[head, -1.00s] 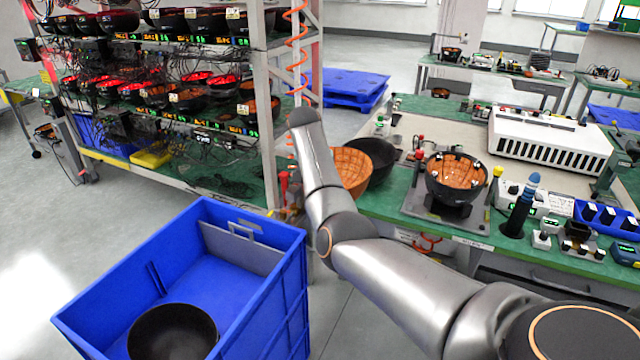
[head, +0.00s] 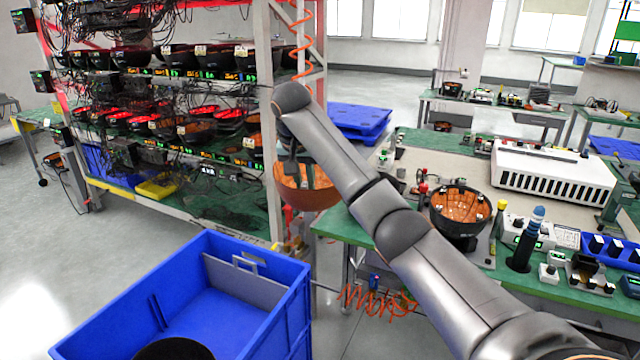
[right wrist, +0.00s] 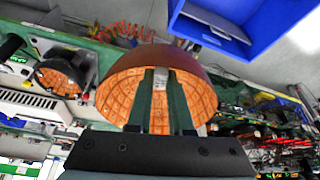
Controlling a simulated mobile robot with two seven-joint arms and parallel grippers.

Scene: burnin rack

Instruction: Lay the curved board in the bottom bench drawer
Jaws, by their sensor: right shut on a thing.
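The curved board (head: 318,196) is a bowl-shaped shell, dark reddish outside with an orange gridded inside. My right gripper (head: 292,170) is shut on its rim and holds it just off the left end of the green bench (head: 335,222). In the right wrist view the board (right wrist: 205,95) opens toward the camera, with the gripper fingers (right wrist: 160,100) over its near wall. The bottom bench drawer cannot be made out; my right arm hides much of the bench front. My left gripper is not in view.
A blue tote (head: 215,245) with a dark bowl (head: 175,349) stands at lower left. A wired rack (head: 262,110) stands close behind the held board. Another orange-lined board (head: 460,205) sits on the bench.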

